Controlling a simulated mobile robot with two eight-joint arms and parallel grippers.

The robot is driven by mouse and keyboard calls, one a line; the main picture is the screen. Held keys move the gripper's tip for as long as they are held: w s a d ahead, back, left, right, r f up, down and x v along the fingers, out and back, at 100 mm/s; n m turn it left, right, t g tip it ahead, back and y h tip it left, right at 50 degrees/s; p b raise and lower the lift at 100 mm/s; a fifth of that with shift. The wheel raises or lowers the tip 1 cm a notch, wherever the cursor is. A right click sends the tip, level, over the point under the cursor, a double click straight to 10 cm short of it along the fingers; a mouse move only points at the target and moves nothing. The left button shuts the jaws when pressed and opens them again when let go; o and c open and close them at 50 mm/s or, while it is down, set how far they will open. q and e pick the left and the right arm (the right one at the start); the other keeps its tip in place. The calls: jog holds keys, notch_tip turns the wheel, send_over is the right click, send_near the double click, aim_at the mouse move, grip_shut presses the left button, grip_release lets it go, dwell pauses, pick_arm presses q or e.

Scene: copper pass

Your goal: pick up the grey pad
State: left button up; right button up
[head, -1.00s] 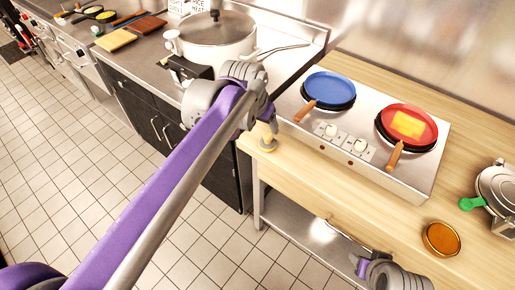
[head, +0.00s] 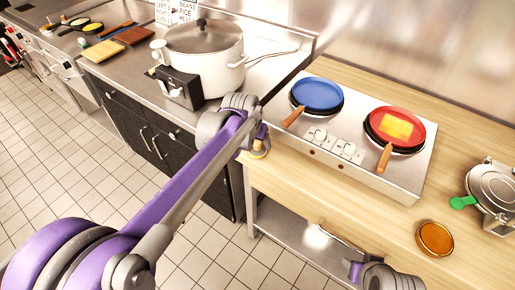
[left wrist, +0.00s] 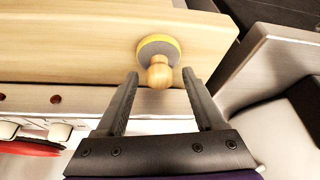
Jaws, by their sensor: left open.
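The grey pad (left wrist: 148,48) shows in the left wrist view as a grey disc with a yellow layer at its rim and a round wooden knob (left wrist: 158,73). It sits on the light wood counter near its edge. In the head view the pad (head: 258,153) is partly hidden by my left gripper (head: 262,137). In the left wrist view my left gripper (left wrist: 160,76) is open, with the knob between its fingertips in the picture; I see no contact. Part of my right arm (head: 380,276) shows at the bottom right; its fingers are not clear.
A steel hob (head: 408,172) with a blue pan (head: 318,94) and a red pan (head: 383,121) stands right of the pad. A large pot (head: 203,55) stands behind left. An amber disc (head: 435,238) and a round metal appliance (head: 493,183) are farther right.

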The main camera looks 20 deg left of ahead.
pick_arm(q)
jog(key=shift+w+f, duration=0.1)
jog(key=shift+f, duration=0.15)
grip_shut()
jog(key=shift+r, duration=0.1)
notch_tip(320, 180, up, 10)
jog(key=shift+f+p, duration=0.1)
jog(key=shift+p, duration=0.25)
dwell(0.4)
jog(key=c, duration=0.7)
grip_release()
grip_shut()
